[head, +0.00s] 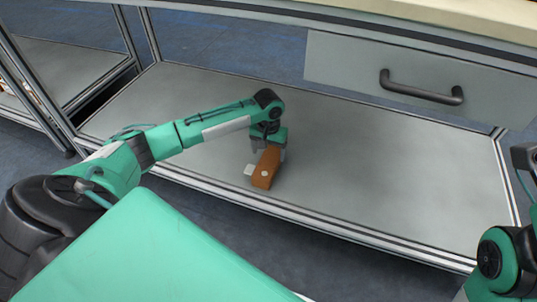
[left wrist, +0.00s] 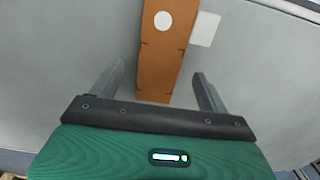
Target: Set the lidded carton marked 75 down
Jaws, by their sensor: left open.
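The carton (head: 267,170) is an orange-brown box with a white round spot, resting on the grey lower shelf (head: 380,170). It also shows in the left wrist view (left wrist: 162,60), where it reaches back between the fingers. No number 75 can be read on it. My left gripper (head: 268,150) is above the carton's far end. In the left wrist view its two fingers (left wrist: 160,85) are open, one on each side of the carton, with gaps showing on both sides. My right arm shows at the right edge of the head view; its fingers cannot be made out.
A small white square (head: 249,169) lies on the shelf beside the carton. A drawer with a dark handle (head: 421,90) hangs above the shelf at the right. Metal rails edge the shelf.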

